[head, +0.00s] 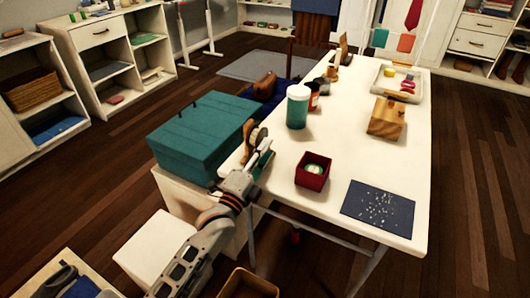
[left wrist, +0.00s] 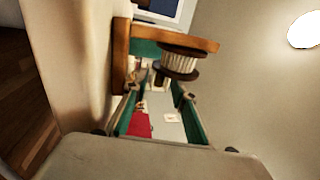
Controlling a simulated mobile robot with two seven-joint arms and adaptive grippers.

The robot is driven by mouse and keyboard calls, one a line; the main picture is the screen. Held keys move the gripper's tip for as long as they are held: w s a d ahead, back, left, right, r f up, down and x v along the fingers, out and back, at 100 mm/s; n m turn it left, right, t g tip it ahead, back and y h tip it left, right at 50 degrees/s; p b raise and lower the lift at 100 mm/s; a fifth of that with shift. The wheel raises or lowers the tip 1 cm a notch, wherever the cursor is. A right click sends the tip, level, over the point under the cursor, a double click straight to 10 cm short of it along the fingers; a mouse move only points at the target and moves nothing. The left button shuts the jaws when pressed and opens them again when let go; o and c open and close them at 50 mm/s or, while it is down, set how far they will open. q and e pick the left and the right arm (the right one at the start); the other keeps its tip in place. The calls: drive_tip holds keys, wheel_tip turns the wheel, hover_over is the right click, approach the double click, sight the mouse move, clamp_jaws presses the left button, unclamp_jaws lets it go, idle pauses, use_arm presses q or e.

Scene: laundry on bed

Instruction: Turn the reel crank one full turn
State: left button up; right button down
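The reel (head: 257,136) stands at the left edge of the white table in the head view, in a wooden stand. In the left wrist view the reel (left wrist: 180,62) shows as a pale ribbed spool between dark discs, with its wooden stand (left wrist: 122,60) around it. My left gripper (head: 262,158) is right at the reel on its near side. In the left wrist view its green-padded fingers (left wrist: 157,92) are apart, with the reel just beyond the tips. The crank is hard to make out; a small pale part near the fingertips may be it. My right gripper is not in view.
The table (head: 330,122) also holds a dark red box (head: 313,171), a teal-and-white jar (head: 298,106), a wooden block (head: 386,117) and a blue mat (head: 378,208). A large teal box (head: 202,136) stands left of the reel, close to my left arm.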

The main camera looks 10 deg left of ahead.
use_arm(q)
drive_tip(key=shift+f, duration=0.1)
drive_tip(key=shift+s+a+f, duration=0.15)
drive_tip(key=shift+s+a, duration=0.05)
drive_tip(key=shift+s, duration=0.3)
drive_tip(key=v, duration=0.7)
drive_tip(key=shift+o, duration=0.2)
